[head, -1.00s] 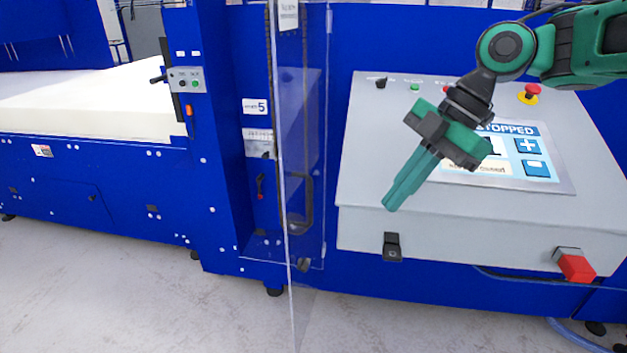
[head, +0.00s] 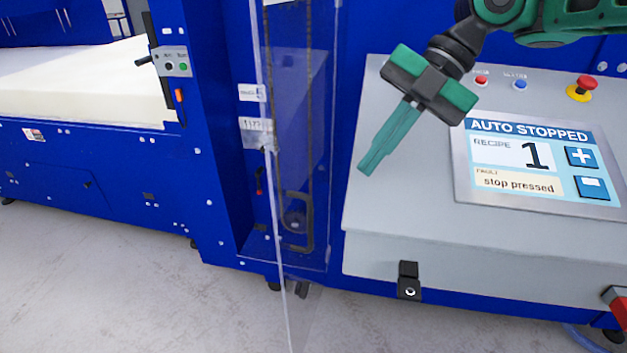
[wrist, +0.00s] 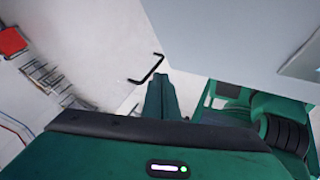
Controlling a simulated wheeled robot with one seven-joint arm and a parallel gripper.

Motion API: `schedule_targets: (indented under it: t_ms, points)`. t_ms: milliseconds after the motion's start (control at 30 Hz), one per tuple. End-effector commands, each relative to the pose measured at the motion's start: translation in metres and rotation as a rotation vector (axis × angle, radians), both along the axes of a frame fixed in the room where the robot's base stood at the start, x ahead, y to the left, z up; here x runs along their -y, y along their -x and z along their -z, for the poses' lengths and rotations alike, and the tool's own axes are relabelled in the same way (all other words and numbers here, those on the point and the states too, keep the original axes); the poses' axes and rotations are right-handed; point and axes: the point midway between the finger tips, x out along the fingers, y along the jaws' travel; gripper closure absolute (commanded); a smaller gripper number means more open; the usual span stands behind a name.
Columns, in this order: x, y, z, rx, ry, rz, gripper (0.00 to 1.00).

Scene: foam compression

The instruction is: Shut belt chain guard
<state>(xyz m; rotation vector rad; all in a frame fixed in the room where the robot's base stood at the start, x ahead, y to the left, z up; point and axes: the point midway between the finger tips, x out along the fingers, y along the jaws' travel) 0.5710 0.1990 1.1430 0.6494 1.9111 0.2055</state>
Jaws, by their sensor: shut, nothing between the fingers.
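The belt chain guard (head: 302,120) is a clear panel in front of a tall recess in the blue machine. It appears to stand open, its near edge running down over the floor in front of the machine. A dark chain or belt shows through it. A black bow handle (head: 309,232) shows low at the panel; a black bent handle also appears in the wrist view (wrist: 148,71), just beyond my fingertips. My gripper (head: 367,168) is shut and empty, pointing down-left, right of the guard and in front of the grey console. Its fingers show in the wrist view (wrist: 160,95).
The grey console (head: 400,220) has a screen (head: 540,160) reading "AUTO STOPPED", recipe 1, "stop pressed". A red stop button (head: 585,87) sits on its top right. A black latch (head: 409,281) is on its front. A foam block (head: 80,80) lies at left. Floor in front is clear.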

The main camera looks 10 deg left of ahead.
Motion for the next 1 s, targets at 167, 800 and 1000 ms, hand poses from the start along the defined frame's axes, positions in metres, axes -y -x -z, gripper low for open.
schedule_targets:
  t_ms: [167,800,1000]
  points:
    - [-0.005,0.003,0.005,-0.001,0.0,-0.005,1.0]
    - [-0.073,0.031,0.081,0.0,0.0,-0.017,1.0]
    - [-0.093,0.028,0.08,0.0,0.0,-0.016,1.0]
